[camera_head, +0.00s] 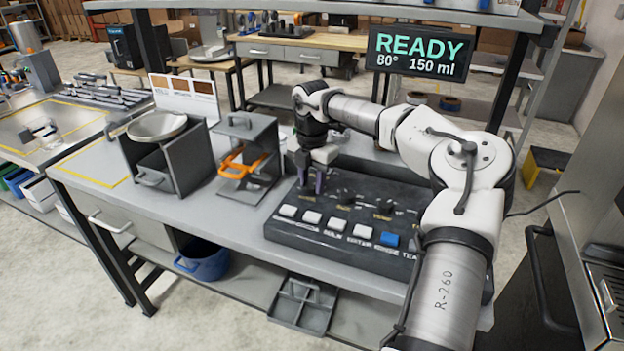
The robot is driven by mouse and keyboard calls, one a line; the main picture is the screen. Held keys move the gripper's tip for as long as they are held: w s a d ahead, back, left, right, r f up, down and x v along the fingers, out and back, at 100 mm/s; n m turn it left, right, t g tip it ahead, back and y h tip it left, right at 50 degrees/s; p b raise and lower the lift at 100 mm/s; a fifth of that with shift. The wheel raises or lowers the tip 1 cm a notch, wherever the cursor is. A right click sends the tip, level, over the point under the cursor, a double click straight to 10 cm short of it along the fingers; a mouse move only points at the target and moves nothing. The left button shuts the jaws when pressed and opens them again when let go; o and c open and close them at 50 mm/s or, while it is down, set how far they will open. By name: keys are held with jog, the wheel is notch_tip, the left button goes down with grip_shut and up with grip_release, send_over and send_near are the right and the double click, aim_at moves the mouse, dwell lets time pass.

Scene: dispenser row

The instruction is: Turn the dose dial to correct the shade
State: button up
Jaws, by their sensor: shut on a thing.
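The dark control panel (285,236) lies on the grey bench, with a row of white push buttons (311,217) and one blue button (389,239) along its front. Small dark dials (384,207) sit behind the buttons. My gripper (311,188) points down at the left end of the dial row, shut on a dial there. The fingers hide most of that dial, so its setting cannot be read. A card with brown shade swatches (204,87) stands at the back left. A display (420,56) reads "READY 80° 150 ml".
A grey stand with an orange-handled tool (243,163) stands left of the panel. Beside it is a grey unit with a round metal pan (157,126). My arm covers the panel's right side. A blue bucket (204,262) and grey tray (303,305) are below.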

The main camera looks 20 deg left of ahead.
jog(key=n, duration=0.4)
jog(key=n+p, duration=0.1)
jog(key=n, duration=0.7)
jog(key=shift+n+p, duration=0.35)
jog(key=shift+n, duration=1.85)
jog(key=o, duration=1)
